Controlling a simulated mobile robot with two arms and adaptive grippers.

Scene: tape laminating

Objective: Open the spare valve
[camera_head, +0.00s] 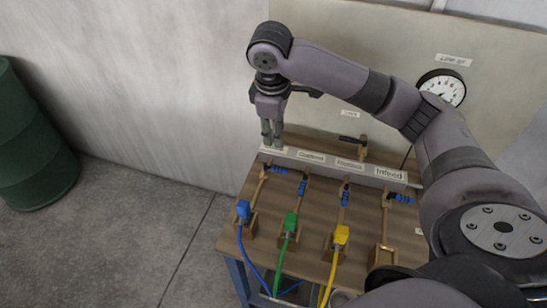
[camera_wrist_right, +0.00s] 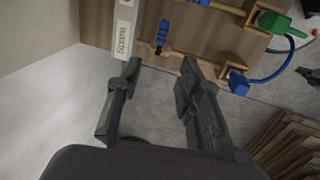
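The spare valve has a blue handle (camera_head: 279,170) on a brass pipe, leftmost in the row on the bench. In the wrist view the blue handle (camera_wrist_right: 163,37) stands crosswise to its pipe, beside the "Spare" label (camera_wrist_right: 123,40). My right gripper (camera_head: 272,135) points down at the left end of the label rail, just behind the handle in the head view. In the wrist view its fingers (camera_wrist_right: 158,76) are apart and empty, with the handle beyond the tips and not between them. My left gripper is not in view.
Other valves stand to the right; the Infeed handle (camera_head: 402,198) is also crosswise. Blue (camera_head: 243,211), green (camera_head: 291,224) and yellow (camera_head: 341,235) hose connectors sit at the bench front. A gauge (camera_head: 443,88) hangs on the back panel. A green barrel (camera_head: 32,145) stands left.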

